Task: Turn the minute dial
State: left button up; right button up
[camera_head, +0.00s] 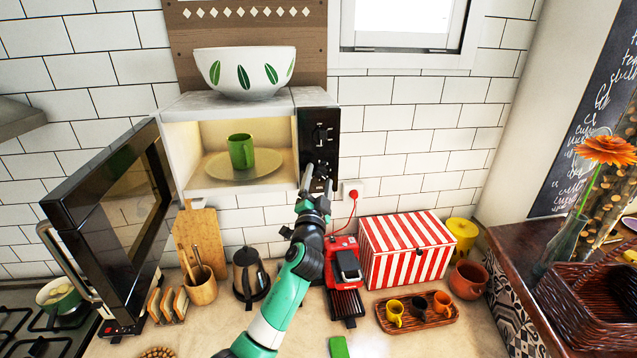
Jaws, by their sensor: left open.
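A microwave with a black control panel (319,122) hangs on the wall, its dark door (115,215) swung wide open to the left. A dial (322,133) with small light markings shows on the upper part of the panel. My left gripper (318,176) is open in front of the panel's lower part, with its two fingers pointing up toward it. The fingers partly cover what is there, so a lower dial is hard to make out. I cannot tell whether the fingers touch the panel. My right gripper is not in view.
A green mug (241,151) stands on the plate (217,169) inside the microwave. A patterned bowl (245,70) sits on top. The wall right of the panel is mostly clear.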

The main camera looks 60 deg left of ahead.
pick_arm(q)
jog(key=b+v, duration=0.1)
jog(key=v, duration=1)
jog(key=shift+s+d+b, duration=0.2)
jog(key=shift+d+b, duration=0.05)
jog(key=shift+b, duration=0.1)
jog(key=shift+w+d, duration=0.1)
